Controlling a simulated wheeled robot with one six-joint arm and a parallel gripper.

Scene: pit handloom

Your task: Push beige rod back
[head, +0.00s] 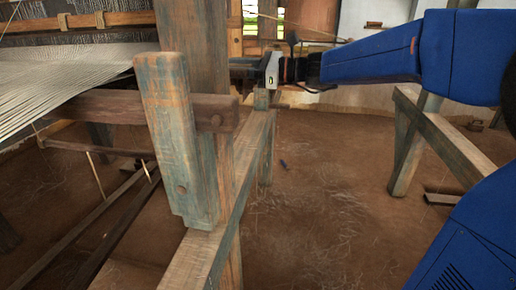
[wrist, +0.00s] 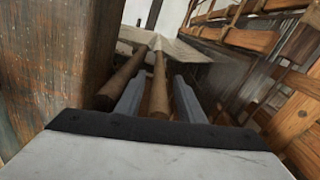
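In the wrist view, my gripper (wrist: 160,96) has its two grey fingers apart. A brown wooden rod (wrist: 159,80) runs lengthwise between them, and I cannot tell whether they touch it. A second brown rod (wrist: 124,77) lies to its left, partly behind the left finger. Both rods lead away toward a pale cloth-like surface (wrist: 175,48). In the head view, my gripper (head: 250,68) is small, beyond the tall front post, pointing left. A thin beige rod (head: 315,34) slants above it. I cannot tell which rod the task means.
A worn teal-brown post (head: 178,140) stands in front on a wooden beam (head: 225,210). Pale warp threads (head: 60,75) stretch across the loom at left. A slanted wooden brace (head: 440,135) stands at right. In the wrist view, a large wooden surface (wrist: 65,60) is close at left. The brown floor (head: 330,200) is mostly clear.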

